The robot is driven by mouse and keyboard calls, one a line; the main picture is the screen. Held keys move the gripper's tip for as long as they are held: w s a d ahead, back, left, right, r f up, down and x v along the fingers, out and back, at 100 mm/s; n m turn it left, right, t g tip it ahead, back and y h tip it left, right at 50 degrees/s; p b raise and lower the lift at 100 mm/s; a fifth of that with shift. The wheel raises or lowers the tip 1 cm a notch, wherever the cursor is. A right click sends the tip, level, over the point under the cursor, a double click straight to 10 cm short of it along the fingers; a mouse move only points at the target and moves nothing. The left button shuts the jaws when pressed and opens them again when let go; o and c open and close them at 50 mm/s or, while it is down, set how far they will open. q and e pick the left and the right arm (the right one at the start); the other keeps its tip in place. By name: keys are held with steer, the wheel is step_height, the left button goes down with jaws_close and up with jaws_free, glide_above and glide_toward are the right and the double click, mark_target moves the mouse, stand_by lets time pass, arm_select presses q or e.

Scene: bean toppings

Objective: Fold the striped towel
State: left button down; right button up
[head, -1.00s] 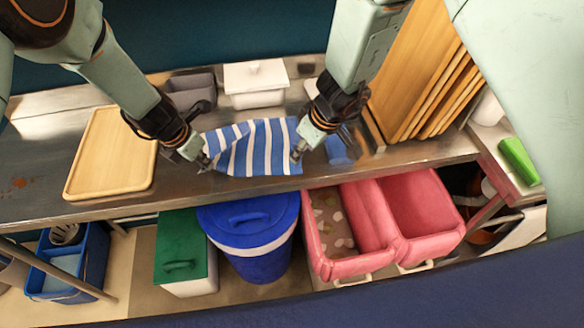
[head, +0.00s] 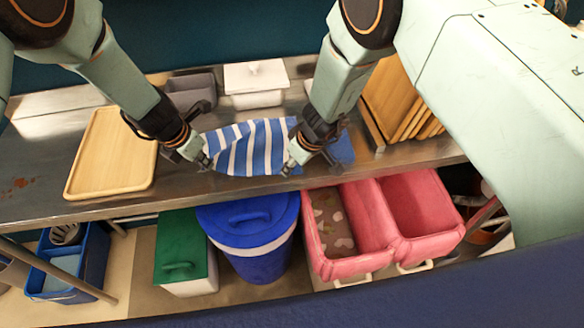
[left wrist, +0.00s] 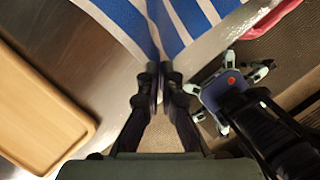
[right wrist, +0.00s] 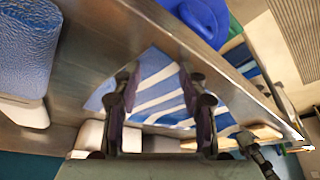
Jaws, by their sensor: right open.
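The blue and white striped towel (head: 250,146) lies on the metal counter in the head view, its left end bunched at my left gripper. My left gripper (head: 204,163) is at the towel's front left corner. In the left wrist view its fingers (left wrist: 161,85) are close together with the towel's corner (left wrist: 150,45) pinched between them. My right gripper (head: 288,169) is at the towel's front right corner. In the right wrist view its fingers (right wrist: 160,82) are apart, with the striped cloth (right wrist: 160,95) showing between and beyond them. Whether they touch it is unclear.
A wooden tray (head: 112,150) lies to the left. A grey container (head: 190,88) and a white lidded box (head: 255,80) stand behind. A blue item (head: 341,150) and upright wooden boards (head: 395,100) are at right. Bins, including a blue one (head: 250,225), stand below the counter's front edge.

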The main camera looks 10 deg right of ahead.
steer(key=shift+w+f, duration=0.1)
steer(key=shift+f, duration=0.05)
jaws_close()
stand_by(0.9)
stand_by(1.5)
steer(key=shift+r, duration=2.6)
